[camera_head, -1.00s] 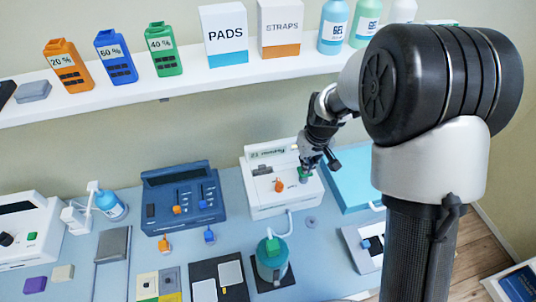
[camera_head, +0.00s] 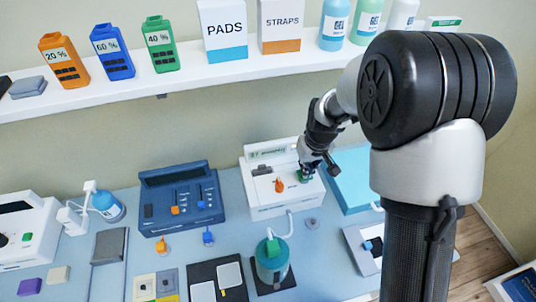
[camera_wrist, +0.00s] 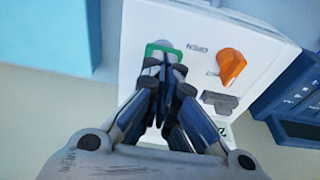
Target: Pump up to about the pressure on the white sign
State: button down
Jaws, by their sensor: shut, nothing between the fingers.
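The white pump unit (camera_head: 262,202) stands at the back of the bench, with a small display (camera_head: 268,152) on top whose digits are too small to read surely. It has an orange knob (camera_head: 280,186) and a green-rimmed button (camera_head: 304,178). My gripper (camera_head: 307,172) is shut and empty, fingertips down at that button. In the wrist view, my gripper (camera_wrist: 162,68) partly covers the green-rimmed button (camera_wrist: 164,48); I cannot tell whether it is pressed in. The orange knob (camera_wrist: 232,66) is to the right. A white sign with a green band (camera_head: 443,22) is on the shelf, its text unreadable.
A teal jar (camera_head: 271,266) with a hose stands in front of the pump unit. A dark blue control box (camera_head: 180,205) is to its left and a light blue tray (camera_head: 352,178) to its right. The shelf (camera_head: 190,72) runs above the bench.

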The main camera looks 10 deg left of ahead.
jog(key=shift+f+b, duration=0.3)
jog(key=shift+f, duration=0.3)
jog(key=shift+r, duration=0.1)
jog(key=shift+r+p, duration=1.45)
jog(key=shift+r, duration=0.65)
jog(key=shift+r, duration=0.1)
